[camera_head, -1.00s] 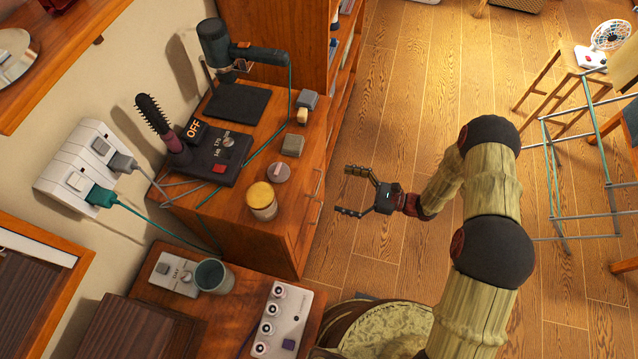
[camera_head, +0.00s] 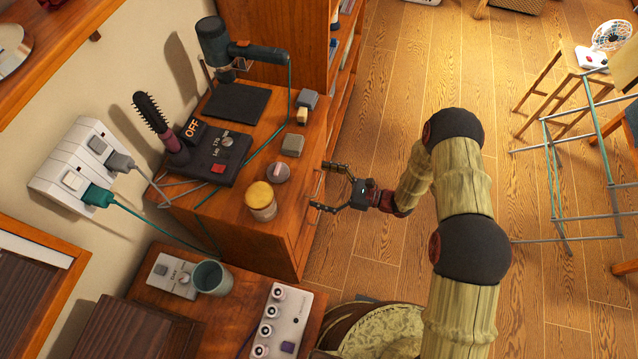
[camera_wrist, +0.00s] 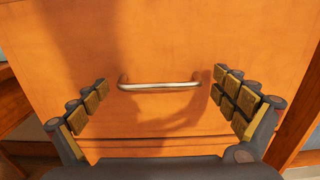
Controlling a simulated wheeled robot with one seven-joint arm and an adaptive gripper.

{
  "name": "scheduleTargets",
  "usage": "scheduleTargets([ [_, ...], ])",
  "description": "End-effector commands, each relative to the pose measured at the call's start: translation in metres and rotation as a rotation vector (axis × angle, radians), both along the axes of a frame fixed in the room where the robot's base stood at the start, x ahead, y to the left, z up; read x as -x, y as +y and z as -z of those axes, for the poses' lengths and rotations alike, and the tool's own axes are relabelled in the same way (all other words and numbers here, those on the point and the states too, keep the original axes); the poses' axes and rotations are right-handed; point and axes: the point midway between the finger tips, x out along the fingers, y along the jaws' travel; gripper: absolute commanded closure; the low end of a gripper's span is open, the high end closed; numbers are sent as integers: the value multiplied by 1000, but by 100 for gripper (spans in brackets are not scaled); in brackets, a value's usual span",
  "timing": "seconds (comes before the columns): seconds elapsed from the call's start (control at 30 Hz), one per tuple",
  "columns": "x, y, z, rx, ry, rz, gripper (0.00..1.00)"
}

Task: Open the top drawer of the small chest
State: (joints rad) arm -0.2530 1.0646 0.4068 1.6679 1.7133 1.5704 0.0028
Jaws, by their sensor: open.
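The small chest (camera_head: 240,228) is wooden, with several things on its top. Its drawer fronts face right, toward my arm. In the wrist view, a drawer front (camera_wrist: 160,50) fills most of the picture, with a horizontal metal bar handle (camera_wrist: 160,87) in the middle. A seam runs below this front, and it looks shut. My gripper (camera_head: 318,186) is at the chest's front side. In the wrist view its fingers (camera_wrist: 159,100) are spread wide, one on each side of the handle, with nothing between them but the handle ahead. Contact with the handle cannot be told.
On the chest top stand a jar (camera_head: 261,200), a black hot-brush base (camera_head: 212,155), a hair dryer (camera_head: 225,50) and small boxes. A lower table with a mug (camera_head: 212,277) and a white panel (camera_head: 283,320) is nearer.

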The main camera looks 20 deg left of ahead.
Motion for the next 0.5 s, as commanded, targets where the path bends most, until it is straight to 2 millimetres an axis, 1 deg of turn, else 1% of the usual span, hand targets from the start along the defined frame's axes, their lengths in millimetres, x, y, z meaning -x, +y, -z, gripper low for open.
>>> scheduleTargets([
  [0.07, 0, 0, 0, 0, 0, 0, 6],
  [0.5, 0, 0, 0, 0, -1, 0, 31],
])
